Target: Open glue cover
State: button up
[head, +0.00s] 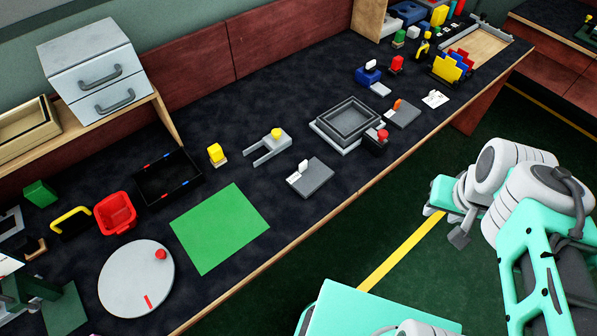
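No part is clearly marked as the glue cover, and I cannot tell which item it is. A grey square double-rimmed box (349,121) sits near the front edge of the dark table, right of the middle. A small dark unit with a red knob (382,136) stands at its right front corner. My gripper (452,226) is at the right, off the table's front edge and above the green floor, apart from all the items. It is small and partly hidden by my arm, so I cannot see whether its fingers are open or shut.
A dark table (300,220) runs diagonally. Blocks crowd the far right end.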

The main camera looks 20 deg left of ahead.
aim_at(277, 137)
jog(key=u, duration=1.85)
jog(key=k, duration=1.25)
jog(key=u, duration=0.05)
jog(key=i, duration=0.45)
jog(key=z, duration=0.5)
jog(key=i, duration=0.85)
jog(key=u, duration=0.75)
jog(key=i, duration=0.5)
jog(key=u, duration=0.45)
